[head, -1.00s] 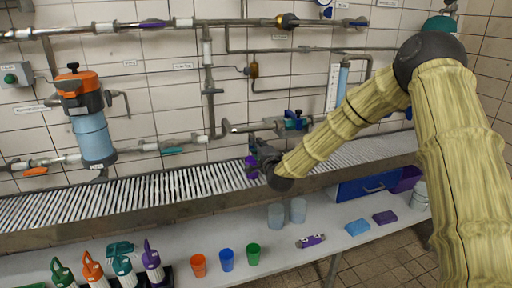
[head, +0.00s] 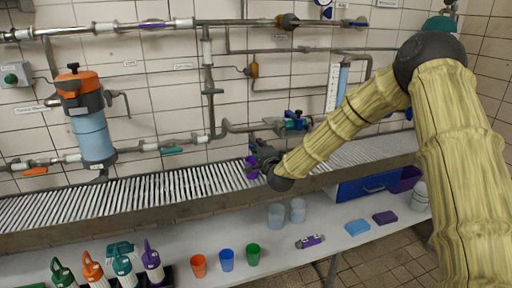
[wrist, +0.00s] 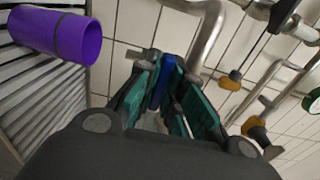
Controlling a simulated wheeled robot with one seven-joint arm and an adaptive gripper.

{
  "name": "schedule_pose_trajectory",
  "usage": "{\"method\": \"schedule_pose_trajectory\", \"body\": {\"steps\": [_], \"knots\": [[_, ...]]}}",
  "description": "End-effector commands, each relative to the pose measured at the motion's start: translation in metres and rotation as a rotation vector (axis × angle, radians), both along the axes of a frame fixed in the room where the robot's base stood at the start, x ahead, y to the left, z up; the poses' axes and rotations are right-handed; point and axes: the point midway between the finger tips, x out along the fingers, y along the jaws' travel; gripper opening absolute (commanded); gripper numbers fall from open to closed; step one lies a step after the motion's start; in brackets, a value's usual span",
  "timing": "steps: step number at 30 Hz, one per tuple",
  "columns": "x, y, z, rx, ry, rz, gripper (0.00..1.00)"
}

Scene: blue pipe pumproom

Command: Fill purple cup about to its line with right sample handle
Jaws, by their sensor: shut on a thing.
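The purple cup (head: 251,166) stands upright on the slatted grating, partly hidden by my gripper in the head view. In the wrist view the purple cup (wrist: 58,34) is at the upper left, clear of the fingers, with its mouth pointing right in the tilted picture. In the head view my gripper (head: 262,148) is just right of the cup, at the back of the grating. I cannot see an outlet or any liquid.
Pipes (head: 235,127) run along the tiled wall behind the gripper, with a teal and blue valve (head: 295,122) to its right. Orange, blue and green cups (head: 226,260) stand on the lower shelf. The grating (head: 150,192) left of the purple cup is clear.

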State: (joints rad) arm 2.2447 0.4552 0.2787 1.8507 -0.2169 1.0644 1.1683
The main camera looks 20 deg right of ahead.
Motion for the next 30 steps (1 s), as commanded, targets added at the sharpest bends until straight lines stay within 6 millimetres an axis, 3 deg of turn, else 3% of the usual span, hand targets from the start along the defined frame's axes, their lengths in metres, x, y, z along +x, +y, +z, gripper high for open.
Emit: {"method": "schedule_pose_trajectory", "body": {"steps": [8,24,30], "knots": [[-0.0005,0.0004,-0.0008,-0.05,0.001,0.001,0.0],[-0.0005,0.0007,-0.0011,-0.717,-0.022,0.002,0.0],[-0.0006,0.0002,-0.0019,-0.844,-0.026,0.002,0.0]]}}
